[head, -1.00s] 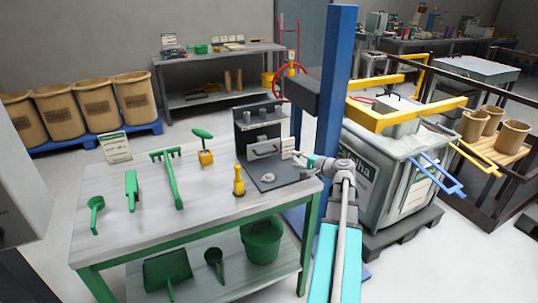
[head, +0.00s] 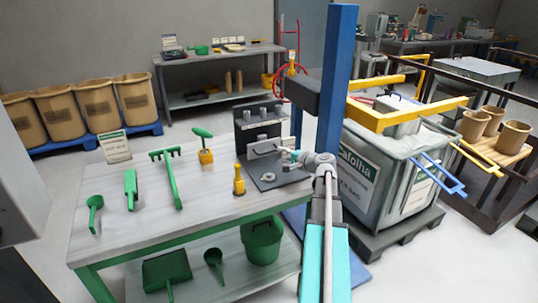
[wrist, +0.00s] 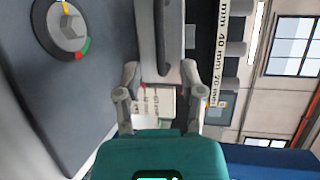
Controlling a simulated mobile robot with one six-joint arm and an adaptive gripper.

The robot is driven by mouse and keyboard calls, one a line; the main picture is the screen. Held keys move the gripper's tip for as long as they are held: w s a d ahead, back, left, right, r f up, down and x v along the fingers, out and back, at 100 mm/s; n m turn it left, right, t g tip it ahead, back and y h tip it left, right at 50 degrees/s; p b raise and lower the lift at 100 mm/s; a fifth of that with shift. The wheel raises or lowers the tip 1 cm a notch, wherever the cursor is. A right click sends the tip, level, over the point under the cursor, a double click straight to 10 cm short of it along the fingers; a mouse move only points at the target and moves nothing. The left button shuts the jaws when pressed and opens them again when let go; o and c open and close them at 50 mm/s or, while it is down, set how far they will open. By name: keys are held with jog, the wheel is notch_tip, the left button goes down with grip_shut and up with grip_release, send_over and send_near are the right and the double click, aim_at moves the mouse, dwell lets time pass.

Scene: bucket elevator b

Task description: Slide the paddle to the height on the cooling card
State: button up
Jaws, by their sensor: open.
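The paddle is a grey plate with a black bar handle on the dark bench unit (head: 282,183); it shows in the head view (head: 265,146) and at the top of the wrist view (wrist: 178,35). My gripper (head: 290,155) is at the paddle's right end. In the wrist view my gripper (wrist: 160,68) is open, its fingertips either side of the handle's near end; I see no grip on it. A pale printed card (wrist: 155,103), perhaps the cooling card, lies between the fingers, partly hidden and too small to read. A white scale strip with mm marks (wrist: 221,45) runs beside the paddle.
A round knob with coloured marks (wrist: 68,30) sits on the unit's plate. A blue post (head: 338,80) and large bin (head: 375,185) are close on the right.

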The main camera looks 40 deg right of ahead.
aim_at(270, 152)
jog(key=shift+b+x, duration=0.55)
jog(key=shift+x, duration=2.85)
grip_shut()
